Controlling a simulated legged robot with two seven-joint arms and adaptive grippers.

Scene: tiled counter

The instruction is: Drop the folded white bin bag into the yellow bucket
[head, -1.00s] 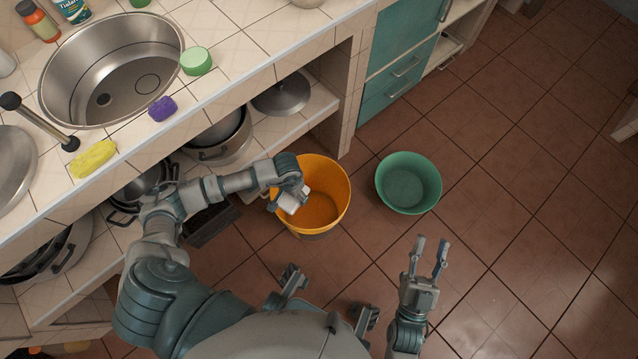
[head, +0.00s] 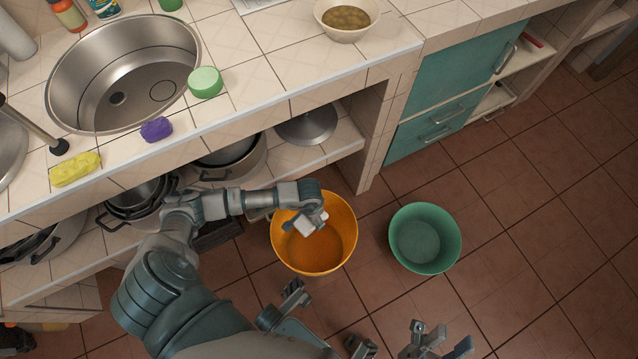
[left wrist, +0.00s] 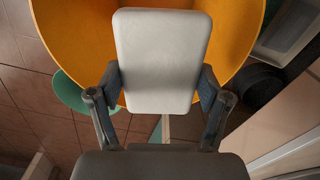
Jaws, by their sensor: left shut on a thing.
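The yellow bucket (head: 290,262) stands on the floor in front of the counter, its orange-yellow inside open to the head view. My left gripper (head: 312,222) is over the bucket's opening. It is shut on the folded white bin bag (head: 304,228), a small white block. In the left wrist view the bag (left wrist: 158,60) sits between the two fingers (left wrist: 158,100), with the bucket's yellow wall (left wrist: 75,30) behind it. My right gripper (head: 440,345) is low in the head view, fingers apart and empty, partly cut off by the bottom edge.
A green basin (head: 425,238) stands on the floor right of the bucket. The counter (head: 270,80) carries a sink (head: 125,75), a purple sponge (head: 156,129), a yellow sponge (head: 76,169) and a bowl (head: 345,20). Pots (head: 232,160) fill the shelf below. Floor on the right is clear.

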